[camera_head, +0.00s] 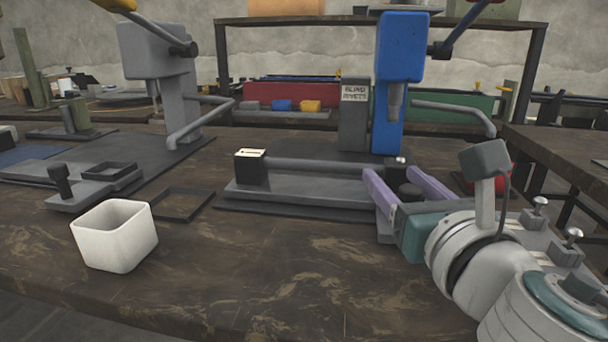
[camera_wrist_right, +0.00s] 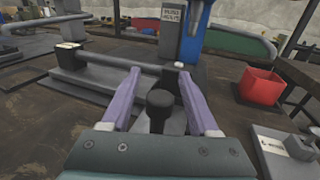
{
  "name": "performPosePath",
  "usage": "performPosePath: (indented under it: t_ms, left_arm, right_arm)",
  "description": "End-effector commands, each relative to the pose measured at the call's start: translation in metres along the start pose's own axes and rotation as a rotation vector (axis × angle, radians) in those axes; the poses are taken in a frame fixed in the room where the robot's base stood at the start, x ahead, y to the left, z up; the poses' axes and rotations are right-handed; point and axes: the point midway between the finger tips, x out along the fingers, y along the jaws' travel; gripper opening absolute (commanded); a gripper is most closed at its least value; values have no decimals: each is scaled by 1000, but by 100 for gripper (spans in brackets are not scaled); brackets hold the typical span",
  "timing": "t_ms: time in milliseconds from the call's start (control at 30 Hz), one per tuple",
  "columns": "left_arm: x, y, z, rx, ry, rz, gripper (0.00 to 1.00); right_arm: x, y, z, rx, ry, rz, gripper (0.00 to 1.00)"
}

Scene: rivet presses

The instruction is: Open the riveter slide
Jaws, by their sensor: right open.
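The blue riveter (camera_head: 401,50) stands behind a grey riveter slide (camera_head: 300,188) with a long round rail and a black end block with a pale label. A dark upright knob (camera_wrist_right: 160,102) stands at the slide's right end; it is partly visible in the head view (camera_head: 409,191). My right gripper (camera_head: 390,171) has purple fingers and is open. In the right wrist view my gripper (camera_wrist_right: 159,71) has the knob between its two fingers, with gaps showing on both sides. My left gripper is not in view.
A white square cup (camera_head: 115,236) stands at the front left, beside a flat dark frame (camera_head: 172,204). A grey press (camera_head: 158,55) stands at the back left. A red bin (camera_wrist_right: 261,87) is right of the slide. The front middle of the table is clear.

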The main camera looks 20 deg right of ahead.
Motion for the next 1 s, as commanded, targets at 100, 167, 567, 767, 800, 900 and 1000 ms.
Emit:
performPosePath:
  t_ms: [100, 167, 567, 767, 800, 900, 1000]
  left_arm:
    - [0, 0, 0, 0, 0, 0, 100]
    - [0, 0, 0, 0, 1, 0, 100]
    - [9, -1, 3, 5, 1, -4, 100]
    - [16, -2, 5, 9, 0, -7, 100]
    - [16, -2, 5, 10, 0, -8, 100]
    - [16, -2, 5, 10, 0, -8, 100]
    - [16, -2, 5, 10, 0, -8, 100]
  right_arm:
    - [0, 0, 0, 0, 0, 0, 61]
    - [-3, 0, 0, -1, 1, 0, 61]
    - [-70, 0, -3, -1, 3, -1, 61]
    - [-94, 0, -2, 0, 1, 0, 61]
    - [-96, 0, -2, 1, 1, 0, 61]
    - [-99, 0, 0, 0, 0, -1, 61]
    - [-99, 0, 0, 0, 0, 0, 61]
